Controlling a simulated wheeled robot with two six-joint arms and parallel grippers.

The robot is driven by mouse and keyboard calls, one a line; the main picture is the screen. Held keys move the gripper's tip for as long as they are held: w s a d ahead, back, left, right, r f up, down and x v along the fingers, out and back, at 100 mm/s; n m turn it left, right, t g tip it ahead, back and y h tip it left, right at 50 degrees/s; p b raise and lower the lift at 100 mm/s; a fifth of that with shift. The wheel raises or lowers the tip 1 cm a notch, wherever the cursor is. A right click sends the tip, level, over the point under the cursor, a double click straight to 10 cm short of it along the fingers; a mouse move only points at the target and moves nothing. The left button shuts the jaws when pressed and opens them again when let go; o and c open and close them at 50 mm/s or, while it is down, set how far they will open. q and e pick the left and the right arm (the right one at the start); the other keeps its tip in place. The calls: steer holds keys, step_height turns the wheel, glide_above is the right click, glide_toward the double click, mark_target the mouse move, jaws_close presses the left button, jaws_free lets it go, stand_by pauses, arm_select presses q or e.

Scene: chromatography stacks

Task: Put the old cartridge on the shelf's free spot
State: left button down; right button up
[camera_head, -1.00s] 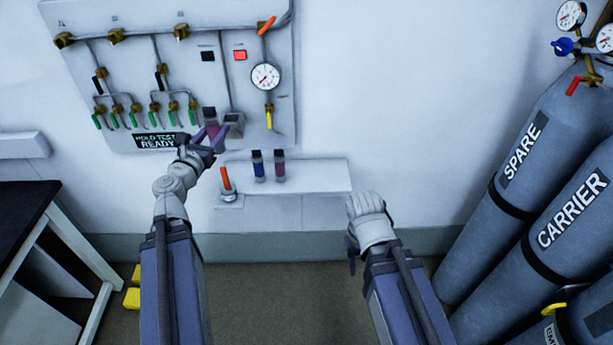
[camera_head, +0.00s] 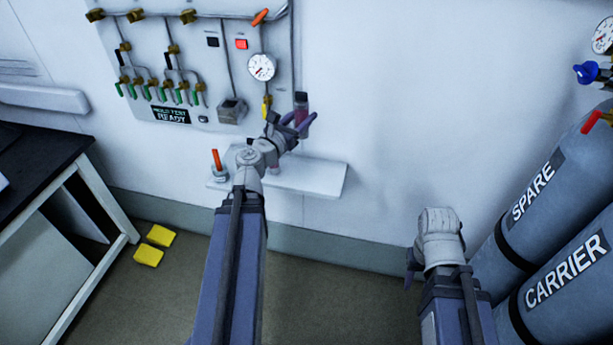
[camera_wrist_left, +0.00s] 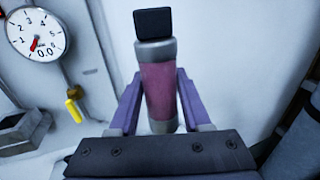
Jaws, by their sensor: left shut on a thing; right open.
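The old cartridge (camera_head: 301,108) is a clear tube with a pink-purple fill and a dark cap. My left gripper (camera_head: 298,122) is shut on it and holds it upright above the white wall shelf (camera_head: 318,178). In the left wrist view the cartridge (camera_wrist_left: 159,88) stands between the two purple fingers. The right part of the shelf top looks bare. My left gripper and wrist hide most of the middle of the shelf, with the cartridges there. My right gripper (camera_head: 410,270) hangs low at the right, away from the shelf, and holds nothing visible.
An orange-handled fitting (camera_head: 217,165) stands at the shelf's left end. The wall panel above carries a gauge (camera_head: 262,67), green-handled valves and an empty-looking grey holder (camera_head: 232,110). Grey gas cylinders (camera_head: 540,215) stand at the right. A dark-topped table (camera_head: 40,165) is at the left.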

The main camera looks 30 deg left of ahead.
arm_select(q)
steer(key=w+a+f+b, duration=0.4)
steer(key=f+b, duration=0.3)
steer(key=w+a+f+b, duration=0.3)
steer(key=f+b, duration=0.5)
steer(key=shift+w+a+f+n+y, duration=0.3)
steer(key=shift+w+a+y, duration=0.05)
steer(key=shift+w+y, duration=0.05)
step_height(320, 180, down, 10)
steer(key=b, duration=1)
steer(key=shift+f, duration=0.1)
steer(key=shift+c, duration=1.8)
jaws_free()
